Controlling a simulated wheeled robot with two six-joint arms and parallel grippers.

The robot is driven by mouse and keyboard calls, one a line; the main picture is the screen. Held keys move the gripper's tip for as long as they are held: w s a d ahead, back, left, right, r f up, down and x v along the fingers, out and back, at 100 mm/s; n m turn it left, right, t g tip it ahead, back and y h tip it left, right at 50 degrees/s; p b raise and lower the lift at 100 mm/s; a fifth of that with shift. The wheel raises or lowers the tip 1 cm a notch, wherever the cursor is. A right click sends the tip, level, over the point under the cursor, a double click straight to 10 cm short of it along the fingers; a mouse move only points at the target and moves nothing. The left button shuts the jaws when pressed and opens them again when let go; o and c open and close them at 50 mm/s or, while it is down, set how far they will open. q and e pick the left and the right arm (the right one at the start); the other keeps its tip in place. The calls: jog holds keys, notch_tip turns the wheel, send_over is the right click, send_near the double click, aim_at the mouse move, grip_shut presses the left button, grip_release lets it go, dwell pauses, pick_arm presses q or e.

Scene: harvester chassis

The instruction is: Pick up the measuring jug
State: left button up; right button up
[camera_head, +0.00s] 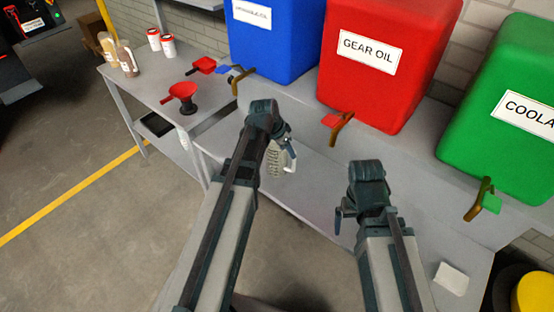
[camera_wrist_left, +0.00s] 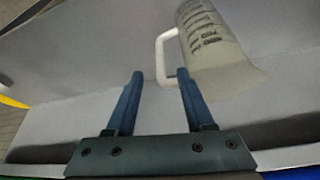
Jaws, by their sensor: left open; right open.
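The measuring jug (camera_head: 274,162) is translucent with dark printed markings and a white handle. In the head view it is partly hidden behind my left wrist. In the left wrist view the jug (camera_wrist_left: 214,52) is at the upper right, tilted in the picture, with its handle (camera_wrist_left: 161,58) toward the fingers. My left gripper (camera_wrist_left: 160,76) is open, and the handle's lower part appears between its fingertips. I cannot tell whether they touch. My left gripper (camera_head: 287,142) also shows in the head view. My right gripper (camera_head: 341,216) is open, away from the jug, mostly hidden by its wrist.
Blue (camera_head: 272,40), red (camera_head: 390,60) and green (camera_head: 505,115) containers with taps stand along the back. A red funnel (camera_head: 181,92) and bottles (camera_head: 127,60) are on the left table. A white square (camera_head: 452,278) lies at the right. The grey worktop is clear between the grippers.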

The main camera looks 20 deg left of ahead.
pick_arm(q)
jog(key=shift+b+x, duration=1.05)
jog(key=shift+x, duration=0.7)
pick_arm(e)
jog(key=shift+f, duration=1.6)
pick_arm(q)
jog(key=shift+f, duration=0.1)
pick_arm(e)
jog(key=shift+f, duration=0.1)
pick_arm(q)
jog(key=b, duration=0.5)
send_over(292, 171)
notch_tip(292, 171, down, 5)
jog(key=shift+w, duration=0.1)
pick_arm(e)
notch_tip(292, 171, down, 5)
jog(key=shift+r, duration=0.1)
pick_arm(q)
grip_shut()
